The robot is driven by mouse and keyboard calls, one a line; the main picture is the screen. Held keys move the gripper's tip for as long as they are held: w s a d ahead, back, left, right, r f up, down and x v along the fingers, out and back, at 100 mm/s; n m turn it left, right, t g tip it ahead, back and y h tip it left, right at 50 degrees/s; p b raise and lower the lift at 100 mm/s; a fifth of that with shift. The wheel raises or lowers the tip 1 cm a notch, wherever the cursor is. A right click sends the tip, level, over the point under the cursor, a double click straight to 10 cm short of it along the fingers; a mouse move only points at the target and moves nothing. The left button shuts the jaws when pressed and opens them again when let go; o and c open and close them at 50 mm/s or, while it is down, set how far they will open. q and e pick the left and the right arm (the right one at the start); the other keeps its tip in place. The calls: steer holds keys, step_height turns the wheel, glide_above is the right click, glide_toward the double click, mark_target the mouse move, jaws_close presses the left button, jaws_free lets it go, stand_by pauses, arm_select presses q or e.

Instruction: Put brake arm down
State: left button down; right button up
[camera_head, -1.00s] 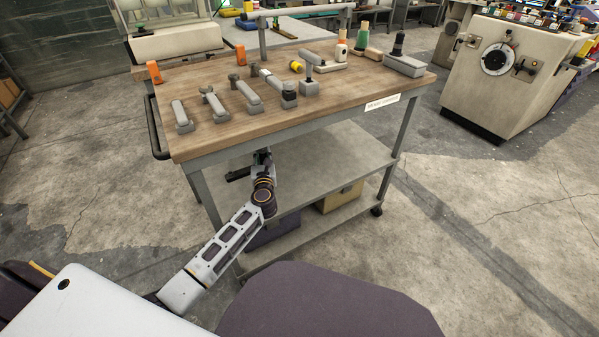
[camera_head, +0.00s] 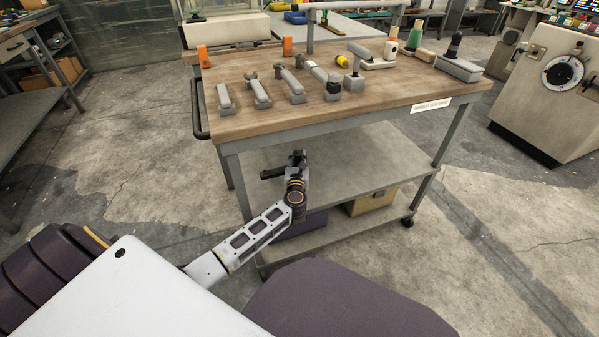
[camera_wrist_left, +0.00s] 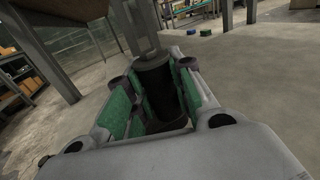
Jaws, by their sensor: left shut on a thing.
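My left gripper (camera_head: 296,163) is in front of the cart, below its wooden top and over the lower shelf. In the left wrist view its green-padded fingers are shut around a dark cylinder, part of what looks like the brake arm (camera_wrist_left: 158,88), with a grey bar rising from it. In the head view the held part is small and dark against the shelf, so its shape is hard to tell. Several grey parts of similar kind lie on the wooden top (camera_head: 390,92), among them a grey arm with a knob (camera_head: 292,84). My right gripper is out of view.
The cart has a lower shelf (camera_head: 370,160) and a yellow box (camera_head: 372,202) beneath. Orange pieces (camera_head: 203,57), a yellow roll (camera_head: 343,61) and a black-topped block (camera_head: 458,65) occupy the top. A machine (camera_head: 555,80) stands at right.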

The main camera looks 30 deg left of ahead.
arm_select(q)
steer(key=shift+f+b, duration=0.3)
steer(key=shift+f, duration=0.5)
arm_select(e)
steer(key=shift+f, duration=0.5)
arm_select(q)
steer(key=shift+f+b, duration=0.8)
steer(key=shift+f, duration=1.1)
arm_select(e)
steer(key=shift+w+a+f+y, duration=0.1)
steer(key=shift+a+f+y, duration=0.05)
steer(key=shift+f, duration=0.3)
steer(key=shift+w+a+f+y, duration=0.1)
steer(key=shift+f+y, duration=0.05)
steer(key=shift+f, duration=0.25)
arm_select(q)
steer(key=shift+f+b, duration=0.1)
steer(key=shift+b, duration=0.2)
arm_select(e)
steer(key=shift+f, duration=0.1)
arm_select(q)
steer(key=c, duration=1.2)
jaws_free()
steer(key=shift+c, duration=0.2)
steer(key=shift+s+d, duration=0.1)
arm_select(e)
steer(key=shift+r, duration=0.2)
